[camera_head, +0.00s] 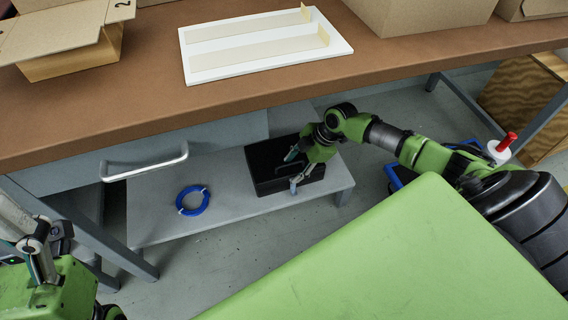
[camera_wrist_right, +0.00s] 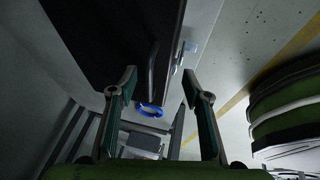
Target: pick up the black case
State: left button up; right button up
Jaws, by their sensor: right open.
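The black case (camera_head: 268,165) lies on the low grey shelf under the workbench. My right gripper (camera_head: 294,170) reaches over the case's right half, its fingers near the front side. In the right wrist view the black case (camera_wrist_right: 110,40) fills the upper left, with its dark handle (camera_wrist_right: 152,70) and a light latch on the near side. My right gripper's fingers (camera_wrist_right: 158,90) are spread apart, with the handle showing between and beyond them; nothing is held. At the lower left of the head view, part of my left arm shows, but its fingertips cannot be made out.
A blue cable coil (camera_head: 193,200) lies on the shelf (camera_head: 235,212) left of the case. The brown workbench (camera_head: 130,105) overhangs the shelf, with a drawer handle (camera_head: 145,163) sticking out. Cardboard boxes (camera_head: 70,40) and a white board (camera_head: 262,45) are on top.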

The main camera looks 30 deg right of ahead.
jog(key=shift+w+a+f, duration=0.1)
jog(key=shift+w+f, duration=0.05)
jog(key=shift+f, duration=0.2)
jog(key=shift+r, duration=0.1)
grip_shut()
jog(key=shift+w+r, duration=0.1)
jog(key=shift+r, duration=0.15)
